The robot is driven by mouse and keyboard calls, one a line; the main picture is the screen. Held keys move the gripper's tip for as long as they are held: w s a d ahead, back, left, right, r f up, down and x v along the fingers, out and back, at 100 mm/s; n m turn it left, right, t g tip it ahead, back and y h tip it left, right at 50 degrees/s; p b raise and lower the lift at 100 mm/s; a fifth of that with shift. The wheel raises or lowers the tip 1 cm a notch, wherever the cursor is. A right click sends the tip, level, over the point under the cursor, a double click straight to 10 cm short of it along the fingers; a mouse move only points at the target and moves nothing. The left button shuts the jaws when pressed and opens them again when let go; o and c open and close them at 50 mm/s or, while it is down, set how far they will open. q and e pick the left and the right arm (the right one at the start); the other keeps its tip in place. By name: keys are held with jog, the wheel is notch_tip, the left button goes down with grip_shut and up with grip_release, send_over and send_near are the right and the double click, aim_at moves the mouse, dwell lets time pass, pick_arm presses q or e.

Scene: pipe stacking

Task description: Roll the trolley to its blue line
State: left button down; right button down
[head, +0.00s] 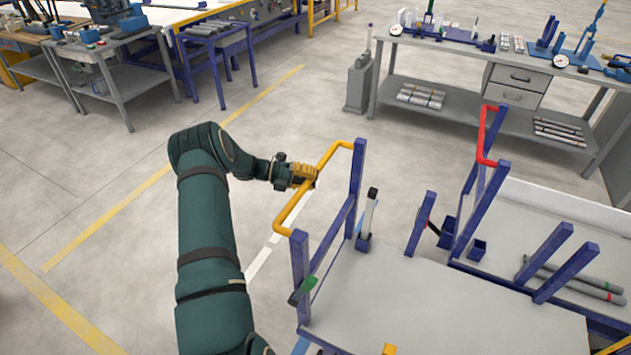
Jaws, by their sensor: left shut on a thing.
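The trolley has a grey deck (440,300), blue posts and a yellow handle bar (330,158) on its left side. My left gripper (304,176) is shut on this yellow handle near its middle. My left arm reaches in from the bottom. The trolley's lower part and wheels are hidden or out of frame. My right gripper is not in view.
A second blue frame with a red handle (487,135) and grey pipes (590,283) stands close on the right. A grey workbench (480,85) is behind. Yellow floor lines (110,216) and open floor lie left. A blue table (215,45) stands at the upper left.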

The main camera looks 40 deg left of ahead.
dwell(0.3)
pick_arm(q)
jog(key=c, duration=0.8)
grip_release()
jog(key=shift+w+a, duration=0.1)
jog(key=shift+c, duration=0.2)
jog(key=v, duration=1.2)
